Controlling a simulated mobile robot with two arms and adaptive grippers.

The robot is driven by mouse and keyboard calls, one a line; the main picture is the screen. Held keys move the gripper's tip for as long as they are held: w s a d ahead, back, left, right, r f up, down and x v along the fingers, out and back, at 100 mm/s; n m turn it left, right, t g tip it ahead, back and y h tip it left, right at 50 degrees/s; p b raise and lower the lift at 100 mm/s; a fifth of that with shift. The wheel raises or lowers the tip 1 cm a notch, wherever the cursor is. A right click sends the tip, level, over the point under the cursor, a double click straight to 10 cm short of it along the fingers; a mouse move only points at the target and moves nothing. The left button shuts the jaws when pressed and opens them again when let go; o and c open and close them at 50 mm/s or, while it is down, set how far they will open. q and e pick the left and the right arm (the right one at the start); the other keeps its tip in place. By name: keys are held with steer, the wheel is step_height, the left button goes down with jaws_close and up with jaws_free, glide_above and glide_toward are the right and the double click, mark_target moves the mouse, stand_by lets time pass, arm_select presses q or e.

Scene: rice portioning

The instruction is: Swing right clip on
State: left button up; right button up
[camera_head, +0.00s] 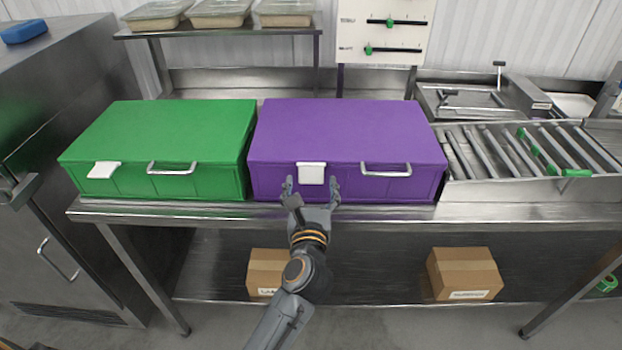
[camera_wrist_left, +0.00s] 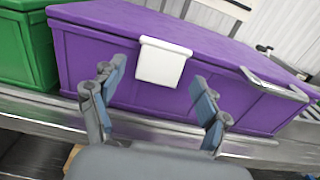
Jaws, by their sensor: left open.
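A purple box (camera_head: 345,130) with a closed lid stands on the steel table. A white clip (camera_head: 311,173) hangs on its front face, left of a metal handle (camera_head: 386,171). My left gripper (camera_head: 311,188) is open in front of the purple box, with its fingers to either side of the clip in the head view. In the left wrist view the white clip (camera_wrist_left: 162,62) sits beyond the open fingers, and the gripper (camera_wrist_left: 155,100) is empty. I cannot tell whether a finger touches the box. My right gripper is not in view.
A green box (camera_head: 165,140) with its own white clip (camera_head: 103,170) stands just left of the purple one. A roller conveyor (camera_head: 530,150) is at the right. Cardboard boxes (camera_head: 465,273) sit on the lower shelf. The steel table's front edge (camera_head: 400,213) runs below the boxes.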

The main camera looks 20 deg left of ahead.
arm_select(q)
steer(key=shift+w+a, duration=0.1)
steer(key=shift+w, duration=0.35)
steer(key=c, duration=1.2)
steer(key=shift+o, duration=0.2)
steer(key=f+t+b, duration=0.1)
steer(key=b, duration=0.4)
steer(key=shift+w, duration=0.15)
steer(key=shift+a+b, duration=0.1)
steer(key=shift+b, duration=0.3)
steer(key=shift+r+t, duration=0.25)
steer(key=shift+t, duration=0.05)
